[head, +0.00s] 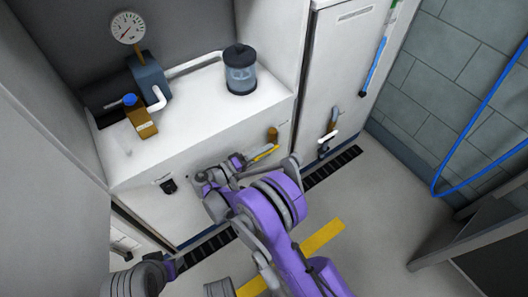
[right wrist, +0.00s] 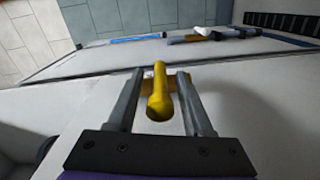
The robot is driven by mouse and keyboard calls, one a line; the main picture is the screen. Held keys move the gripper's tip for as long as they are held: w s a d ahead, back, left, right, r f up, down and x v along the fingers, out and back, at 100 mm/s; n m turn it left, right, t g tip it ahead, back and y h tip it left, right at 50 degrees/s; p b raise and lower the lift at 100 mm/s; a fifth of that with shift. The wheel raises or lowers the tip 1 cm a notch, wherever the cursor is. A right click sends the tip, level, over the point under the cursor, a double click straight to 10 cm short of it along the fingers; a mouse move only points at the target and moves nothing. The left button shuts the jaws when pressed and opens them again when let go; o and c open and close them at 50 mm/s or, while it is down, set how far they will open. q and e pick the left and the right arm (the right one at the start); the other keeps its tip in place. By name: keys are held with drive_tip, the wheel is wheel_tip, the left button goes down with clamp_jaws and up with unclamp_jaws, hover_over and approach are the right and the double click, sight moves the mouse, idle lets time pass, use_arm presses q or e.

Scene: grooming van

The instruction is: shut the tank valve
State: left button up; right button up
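The tank valve shows in the head view as a brass body (head: 272,134) with a yellow lever (head: 264,152) on the front of the white cabinet. In the right wrist view the yellow lever (right wrist: 158,95) points toward the camera, with part of the brass body (right wrist: 181,81) behind it. My right gripper (head: 243,161) is at the lever. Its two fingers (right wrist: 160,103) stand on either side of the lever, with a visible gap on each side, so it is open.
A clear canister (head: 240,72), a pump with a gauge (head: 128,28) and a brass block with a blue knob (head: 130,100) stand on the cabinet top. Another pipe fitting (head: 329,128) is on the right panel. A blue hose (head: 478,120) hangs on the tiled wall.

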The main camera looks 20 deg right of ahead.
drive_tip(key=shift+a, duration=0.1)
drive_tip(key=p+v, duration=0.2)
drive_tip(key=v, duration=0.8)
drive_tip(key=shift+a, duration=0.3)
drive_tip(key=shift+s, duration=0.1)
drive_tip(key=shift+s, duration=0.15)
